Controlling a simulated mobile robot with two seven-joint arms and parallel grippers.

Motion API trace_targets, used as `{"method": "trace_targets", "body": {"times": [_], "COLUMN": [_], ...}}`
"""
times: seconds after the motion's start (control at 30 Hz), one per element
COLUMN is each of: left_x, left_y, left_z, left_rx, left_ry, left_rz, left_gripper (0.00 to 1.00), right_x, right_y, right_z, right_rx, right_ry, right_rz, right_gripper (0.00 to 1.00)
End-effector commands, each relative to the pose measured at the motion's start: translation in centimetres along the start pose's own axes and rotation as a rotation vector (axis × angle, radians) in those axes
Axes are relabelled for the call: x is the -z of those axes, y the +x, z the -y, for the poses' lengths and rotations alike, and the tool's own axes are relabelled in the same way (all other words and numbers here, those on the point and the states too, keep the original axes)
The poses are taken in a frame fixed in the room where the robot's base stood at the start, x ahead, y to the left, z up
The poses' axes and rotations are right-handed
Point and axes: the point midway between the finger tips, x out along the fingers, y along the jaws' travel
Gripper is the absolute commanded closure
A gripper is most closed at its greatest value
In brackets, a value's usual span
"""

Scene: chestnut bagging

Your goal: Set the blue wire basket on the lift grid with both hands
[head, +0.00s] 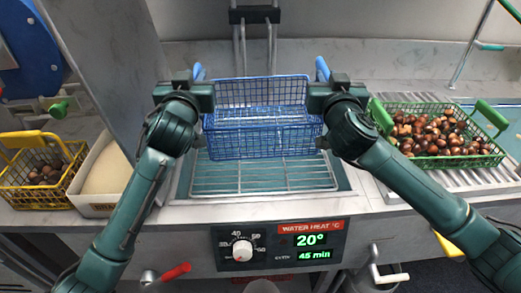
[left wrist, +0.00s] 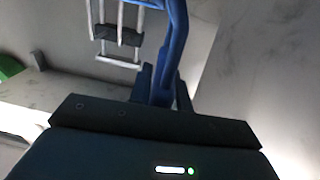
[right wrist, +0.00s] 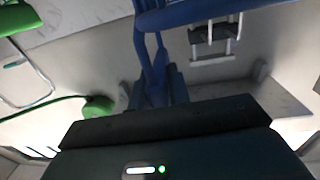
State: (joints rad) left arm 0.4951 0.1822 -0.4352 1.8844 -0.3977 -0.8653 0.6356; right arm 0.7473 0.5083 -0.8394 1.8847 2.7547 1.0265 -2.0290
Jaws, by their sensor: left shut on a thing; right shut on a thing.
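The blue wire basket (head: 262,140) hangs level between my two grippers in the head view, above the lift grid (head: 262,177). It looks empty. The lift grid is a metal wire rack in the basin below, and the basket hides its back part. My left gripper (head: 197,84) is shut on the basket's left blue handle, which also shows in the left wrist view (left wrist: 172,40). My right gripper (head: 323,84) is shut on the right blue handle, seen in the right wrist view (right wrist: 152,50). I cannot tell whether the basket touches the grid.
A green basket of chestnuts (head: 440,135) stands on the ribbed drainboard at the right. A yellow basket (head: 40,175) with chestnuts and a pale box (head: 100,175) are at the left. A lift bracket (head: 255,15) rises behind.

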Motion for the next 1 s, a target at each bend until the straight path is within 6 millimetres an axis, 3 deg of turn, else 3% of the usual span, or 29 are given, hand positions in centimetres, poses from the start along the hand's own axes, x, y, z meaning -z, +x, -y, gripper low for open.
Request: {"method": "trace_targets", "body": {"times": [0.27,0.83,0.87,1.0], "left_x": [-1.2,-5.2,-5.2,-4.9], "left_y": [-0.2,-0.2,-0.2,-0.1], "left_z": [-0.6,-0.6,-0.6,-0.4], "left_rx": [-0.017,-0.017,-0.017,-0.012], "left_ry": [-0.001,-0.001,-0.001,-0.001], "left_rz": [-0.001,-0.001,0.001,0.001], "left_gripper": [1.00,1.00,0.80,0.69], "right_x": [-0.8,-4.8,-4.8,-4.5], "right_y": [0.3,0.3,0.3,0.2], "right_z": [-0.6,-0.6,-0.6,-0.5], "right_rx": [-0.019,-0.019,-0.019,-0.013], "right_ry": [0.003,0.003,0.003,0.003], "right_rz": [-0.006,-0.006,-0.005,-0.004], "right_gripper": [1.00,1.00,0.81,0.70]}}
